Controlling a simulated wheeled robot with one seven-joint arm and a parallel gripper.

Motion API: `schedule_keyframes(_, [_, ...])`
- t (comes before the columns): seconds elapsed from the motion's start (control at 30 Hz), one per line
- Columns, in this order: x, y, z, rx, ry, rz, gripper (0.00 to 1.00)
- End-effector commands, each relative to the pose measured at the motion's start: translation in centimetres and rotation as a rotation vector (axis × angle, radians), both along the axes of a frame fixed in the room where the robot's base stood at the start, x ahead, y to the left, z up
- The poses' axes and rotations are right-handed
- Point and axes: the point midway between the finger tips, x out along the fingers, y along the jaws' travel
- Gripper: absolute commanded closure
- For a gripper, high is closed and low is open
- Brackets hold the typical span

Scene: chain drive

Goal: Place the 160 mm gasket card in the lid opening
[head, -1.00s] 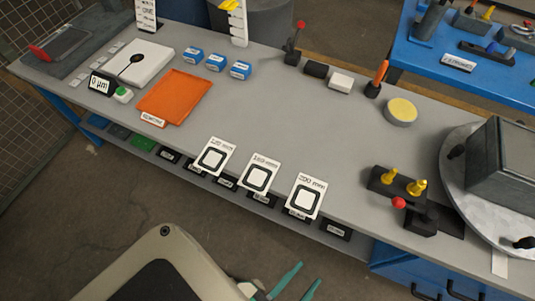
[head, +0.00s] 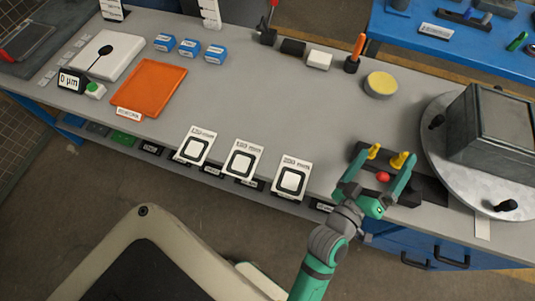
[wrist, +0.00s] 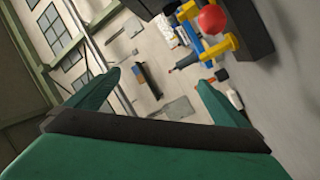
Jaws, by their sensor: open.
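Three white gasket cards with black square rings stand in a row at the bench's front edge. The print is blurred; the middle card (head: 242,160) appears to be the 160 mm one, between the left card (head: 195,147) and the right card (head: 291,178). My gripper (head: 380,170) is open and empty, right of the cards, in front of the black fixture with yellow pegs. Its two green fingers (wrist: 155,90) also show apart in the wrist view. A grey box (head: 495,125) sits on a round plate at the right; I cannot make out a lid opening.
The black fixture carries yellow pegs (head: 399,160) and a red knob (head: 383,177), close to my fingers; the knob (wrist: 212,18) also shows in the wrist view. An orange tray (head: 150,88), blue boxes (head: 189,47) and a yellow-topped disc (head: 381,84) stand farther back. The bench middle is clear.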

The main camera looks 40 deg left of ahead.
Motion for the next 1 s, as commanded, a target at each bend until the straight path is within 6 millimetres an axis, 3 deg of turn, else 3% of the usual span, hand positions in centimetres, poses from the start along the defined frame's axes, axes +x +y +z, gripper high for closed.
schedule_keyframes(0.03, [1.6, 0.3, 1.8, -0.013, -0.030, -0.019, 0.00])
schedule_keyframes(0.2, [5.7, 0.3, 6.6, -0.043, -0.091, -0.121, 0.00])
schedule_keyframes(0.4, [8.8, 0.4, 11.4, -0.017, -0.119, -0.251, 0.00])
schedule_keyframes(0.53, [10.1, 0.5, 13.5, 0.029, -0.104, -0.338, 0.00])
schedule_keyframes(0.77, [11.1, 1.3, 14.6, 0.153, -0.002, -0.475, 0.00])
schedule_keyframes(1.0, [10.5, 4.2, 12.0, 0.302, 0.209, -0.572, 0.00])
